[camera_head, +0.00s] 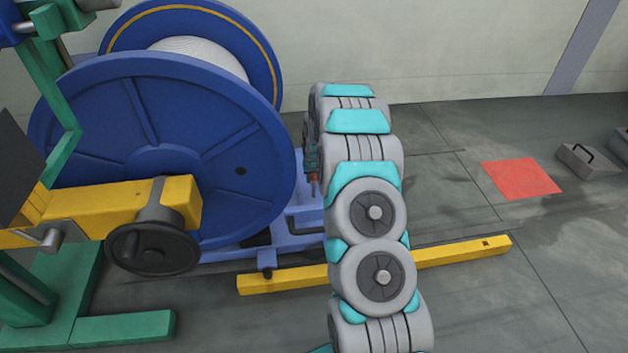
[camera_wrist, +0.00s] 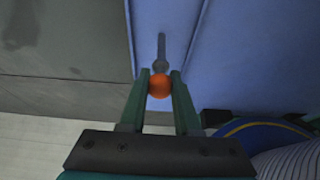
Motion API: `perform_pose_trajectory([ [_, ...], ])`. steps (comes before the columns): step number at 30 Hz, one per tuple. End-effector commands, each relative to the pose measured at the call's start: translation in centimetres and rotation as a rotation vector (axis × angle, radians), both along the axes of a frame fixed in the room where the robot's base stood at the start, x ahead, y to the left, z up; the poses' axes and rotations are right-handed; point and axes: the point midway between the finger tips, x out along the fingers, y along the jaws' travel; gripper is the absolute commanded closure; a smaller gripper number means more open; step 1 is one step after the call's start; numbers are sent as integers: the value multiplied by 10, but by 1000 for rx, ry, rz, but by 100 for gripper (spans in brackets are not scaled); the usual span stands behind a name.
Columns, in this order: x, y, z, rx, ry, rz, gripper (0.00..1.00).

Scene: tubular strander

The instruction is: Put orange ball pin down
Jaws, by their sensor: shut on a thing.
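The orange ball pin (camera_wrist: 159,87) shows in the wrist view as a round orange ball with a narrow grey shank pointing up the picture. My gripper (camera_wrist: 159,80) is shut on the ball, with one green finger on each side. The shank stands out beyond the fingertips in front of a blue surface; I cannot tell whether it touches it. In the head view my gripper (camera_head: 312,160) is small and partly hidden behind my arm, next to the blue reel's right edge. A small orange-red spot (camera_head: 314,178) shows just below it.
A large blue reel (camera_head: 170,150) with white cable stands on a blue frame (camera_head: 305,222) at left. A yellow bar (camera_head: 460,252) lies on the floor. A red floor square (camera_head: 521,177) and a grey handled block (camera_head: 588,162) are at right. Floor between is clear.

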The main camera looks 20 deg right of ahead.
Motion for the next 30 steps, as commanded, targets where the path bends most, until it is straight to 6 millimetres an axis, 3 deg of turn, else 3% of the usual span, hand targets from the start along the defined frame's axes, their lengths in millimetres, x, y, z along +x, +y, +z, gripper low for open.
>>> perform_pose_trajectory([
  [12,0,0,-9,0,0,0,100],
  [13,0,0,-9,0,0,0,67],
  [18,0,0,-8,0,1,0,48],
  [21,0,0,-8,0,1,0,39],
  [30,0,0,-6,0,0,0,39],
])
